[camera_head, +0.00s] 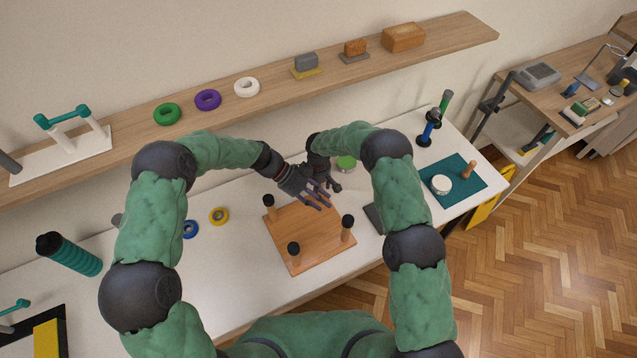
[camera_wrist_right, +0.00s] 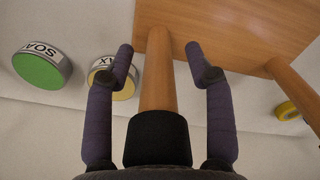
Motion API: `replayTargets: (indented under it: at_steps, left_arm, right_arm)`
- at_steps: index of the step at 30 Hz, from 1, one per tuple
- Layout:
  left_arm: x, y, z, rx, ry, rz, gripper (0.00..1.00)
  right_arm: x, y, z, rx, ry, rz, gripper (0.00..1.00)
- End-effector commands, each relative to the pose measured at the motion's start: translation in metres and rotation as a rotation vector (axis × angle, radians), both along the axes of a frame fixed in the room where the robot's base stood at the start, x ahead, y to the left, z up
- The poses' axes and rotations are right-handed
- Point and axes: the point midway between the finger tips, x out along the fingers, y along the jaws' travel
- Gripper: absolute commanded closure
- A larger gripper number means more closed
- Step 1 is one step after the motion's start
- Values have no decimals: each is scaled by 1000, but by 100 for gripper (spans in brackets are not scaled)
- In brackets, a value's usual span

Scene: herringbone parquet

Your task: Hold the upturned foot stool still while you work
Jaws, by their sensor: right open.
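The upturned foot stool (camera_head: 312,241) is a wooden board lying on the white bench with its legs pointing up, each with a black foot. Three legs show clearly in the head view; the far right corner is hidden by my grippers. My left gripper (camera_head: 319,201) is over the board's far edge, its fingers apart with nothing seen between them. My right gripper (camera_wrist_right: 159,50) has its open fingers on either side of one stool leg (camera_wrist_right: 158,80), with gaps on both sides. That leg's black foot (camera_wrist_right: 158,138) is close to the palm. The board also shows in the right wrist view (camera_wrist_right: 225,28).
A green-topped tin (camera_wrist_right: 42,70) and a yellowish tin (camera_wrist_right: 122,85) stand near the held-side leg. Blue (camera_head: 190,229) and yellow (camera_head: 219,216) rings lie left of the stool. A teal mat (camera_head: 455,194) is at right. A shelf (camera_head: 290,88) runs behind.

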Motion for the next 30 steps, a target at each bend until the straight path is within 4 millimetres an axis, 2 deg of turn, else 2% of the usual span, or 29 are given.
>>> replayTargets:
  at_steps: [6,7,12,13,16,17,18,19,30]
  left_arm:
    - [0,0,0,0,0,0,61]
    - [0,0,0,0,0,0,61]
    - [0,0,0,0,0,0,61]
    - [0,0,0,0,0,0,61]
    - [0,0,0,0,0,0,61]
    - [0,0,0,0,0,0,61]
    - [0,0,0,0,0,0,61]
    - [0,0,0,0,0,0,61]
    - [0,0,-2,0,0,0,61]
  right_arm:
    - [0,0,0,0,0,0,46]
    - [0,0,0,0,0,0,49]
    - [0,0,0,1,0,0,97]
    - [0,0,0,1,0,0,100]
    - [0,0,0,1,0,0,100]
    - [0,0,0,1,0,0,82]
    - [0,0,0,1,0,0,94]
    - [0,0,0,1,0,0,100]
    - [0,1,-1,1,0,0,100]
